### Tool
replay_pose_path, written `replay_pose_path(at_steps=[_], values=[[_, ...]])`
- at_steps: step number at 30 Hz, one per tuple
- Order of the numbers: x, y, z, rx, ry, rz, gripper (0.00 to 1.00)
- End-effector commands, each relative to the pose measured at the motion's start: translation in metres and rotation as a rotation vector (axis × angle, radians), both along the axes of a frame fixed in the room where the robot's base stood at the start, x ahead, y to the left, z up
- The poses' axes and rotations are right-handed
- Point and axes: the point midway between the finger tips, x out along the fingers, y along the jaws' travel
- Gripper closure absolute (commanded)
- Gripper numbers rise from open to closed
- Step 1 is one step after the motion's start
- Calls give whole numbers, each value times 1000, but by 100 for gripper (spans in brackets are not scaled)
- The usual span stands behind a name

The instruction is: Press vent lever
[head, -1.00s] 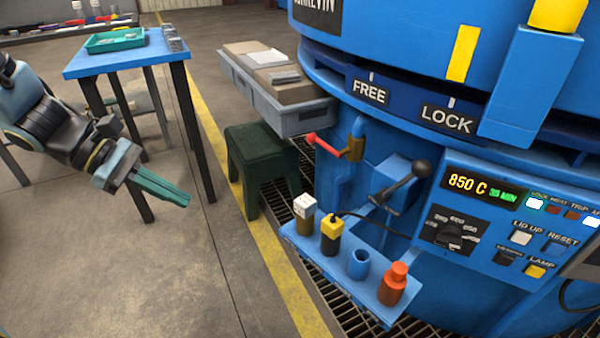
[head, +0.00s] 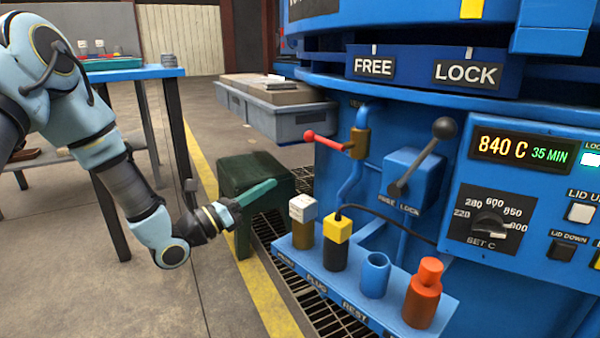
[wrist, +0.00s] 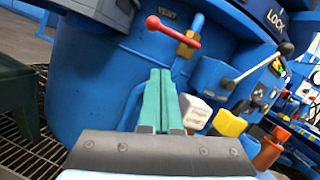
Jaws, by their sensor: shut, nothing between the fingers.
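The vent lever (head: 324,143) is a red handle with a round knob, fixed to a brass valve (head: 358,144) on a blue pipe at the furnace's side. In the wrist view the red lever (wrist: 174,31) lies ahead of and above the fingertips, under the label VENT. My gripper (head: 273,184) has green fingers, shut and empty, pointing toward the furnace. In the head view it is left of and below the lever. It is apart from the lever in both views.
A dark green stool (head: 255,172) is behind my gripper. A grey bin (head: 275,112) stands at the back.

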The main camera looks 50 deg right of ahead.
Motion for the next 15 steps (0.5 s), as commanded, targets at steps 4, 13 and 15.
replay_pose_path(at_steps=[4,13,15], values=[[5,-6,-12,-20,41,35,100],[6,-7,-11,-23,46,42,100],[6,-7,-11,-23,46,41,100]])
